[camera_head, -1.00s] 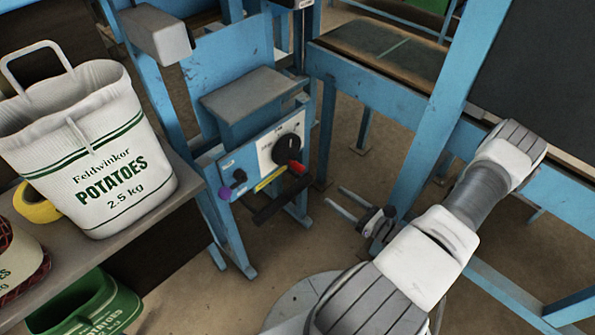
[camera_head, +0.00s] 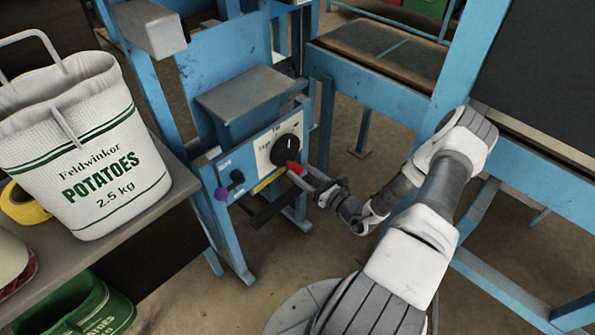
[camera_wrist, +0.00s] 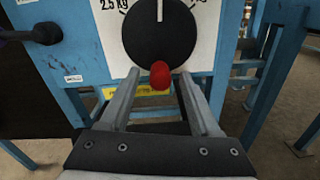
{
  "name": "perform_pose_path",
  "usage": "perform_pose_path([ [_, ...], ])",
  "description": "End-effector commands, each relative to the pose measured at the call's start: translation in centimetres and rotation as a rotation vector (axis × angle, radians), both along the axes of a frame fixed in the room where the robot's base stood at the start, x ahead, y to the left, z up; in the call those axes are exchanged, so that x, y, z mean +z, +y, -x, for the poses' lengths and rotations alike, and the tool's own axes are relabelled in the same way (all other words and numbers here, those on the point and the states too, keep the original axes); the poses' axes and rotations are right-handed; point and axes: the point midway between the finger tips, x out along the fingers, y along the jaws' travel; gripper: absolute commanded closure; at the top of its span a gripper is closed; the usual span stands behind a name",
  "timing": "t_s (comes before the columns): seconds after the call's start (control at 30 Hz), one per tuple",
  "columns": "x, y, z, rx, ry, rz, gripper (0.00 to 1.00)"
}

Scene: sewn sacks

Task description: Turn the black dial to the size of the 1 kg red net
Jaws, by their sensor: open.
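The black dial (camera_head: 286,150) is on a white plate on the front of the blue machine. In the wrist view the dial (camera_wrist: 152,38) fills the top middle, and its white pointer line points straight up. A red knob (camera_wrist: 160,76) sticks out at its lower edge. The plate reads "2.5 kg" left of the dial; the other marks are cut off or unclear. My gripper (camera_wrist: 158,88) is open, its fingers on either side of the red knob; I cannot tell whether they touch it. A red-netted sack (camera_head: 22,278) shows partly at the left edge.
A white 2.5 kg potato sack (camera_head: 85,150) stands on the grey shelf (camera_head: 150,205) at left, beside a yellow roll (camera_head: 22,208). A green sack (camera_head: 85,308) is below. A purple knob (camera_head: 221,194) and a dark bar sit near the dial.

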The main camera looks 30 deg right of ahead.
Motion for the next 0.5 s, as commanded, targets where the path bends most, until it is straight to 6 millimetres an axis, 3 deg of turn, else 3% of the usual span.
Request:
perform_pose_path([
  [0.2,-0.1,0.6,-1.9,0.0,0.0,0.001,0.37],
  [0.5,0.0,0.6,-2.1,-0.001,0.0,0.001,0.37],
])
